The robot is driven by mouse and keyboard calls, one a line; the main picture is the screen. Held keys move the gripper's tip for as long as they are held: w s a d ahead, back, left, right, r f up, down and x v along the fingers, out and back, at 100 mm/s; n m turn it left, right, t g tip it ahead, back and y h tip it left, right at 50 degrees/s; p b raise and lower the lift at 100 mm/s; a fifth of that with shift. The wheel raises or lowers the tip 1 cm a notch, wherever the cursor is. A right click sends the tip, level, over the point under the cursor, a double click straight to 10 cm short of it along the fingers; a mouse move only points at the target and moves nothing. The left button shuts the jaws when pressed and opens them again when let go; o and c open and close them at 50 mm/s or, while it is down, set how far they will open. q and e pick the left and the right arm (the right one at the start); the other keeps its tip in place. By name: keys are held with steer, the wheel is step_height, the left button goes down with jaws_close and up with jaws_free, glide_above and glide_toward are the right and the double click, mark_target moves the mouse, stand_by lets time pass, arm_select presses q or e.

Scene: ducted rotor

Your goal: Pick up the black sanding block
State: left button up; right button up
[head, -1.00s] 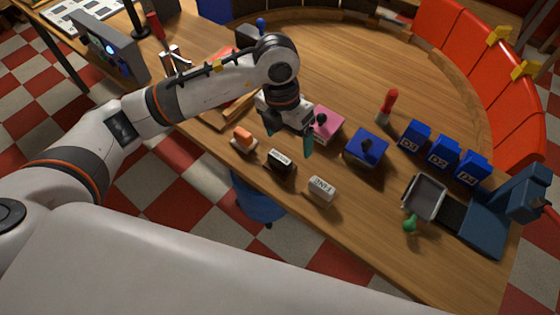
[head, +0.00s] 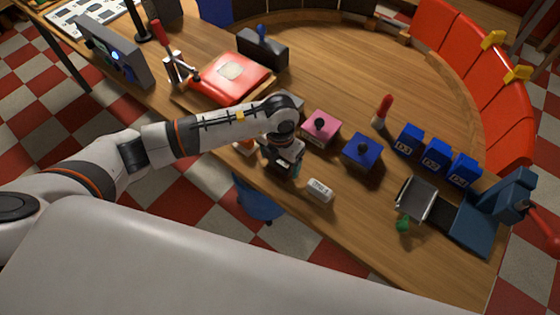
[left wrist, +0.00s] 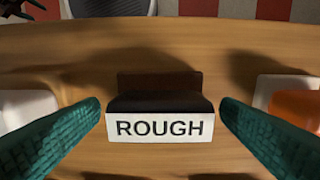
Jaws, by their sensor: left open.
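The black sanding block (left wrist: 160,92) has a white front label reading ROUGH and sits on the wooden table in the left wrist view. My left gripper (left wrist: 160,120) is open, with one green ribbed finger on each side of the block. Gaps show between the fingers and the block. In the head view my left gripper (head: 281,167) is low over the table's near edge and hides most or all of the black block.
A white labelled block (head: 319,190) and an orange-topped block (left wrist: 295,105) flank it. Pink (head: 321,129) and blue (head: 362,151) knobbed blocks stand behind. A grey tray (head: 416,199) lies to the right. The table's near edge is close.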

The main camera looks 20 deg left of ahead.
arm_select(q)
steer(key=shift+f, duration=0.35)
steer(key=c, duration=1.1)
steer(key=shift+r, duration=0.1)
step_height(320, 180, up, 9)
steer(key=b, duration=0.2)
steer(key=shift+b, duration=0.3)
steer(key=shift+r, duration=0.45)
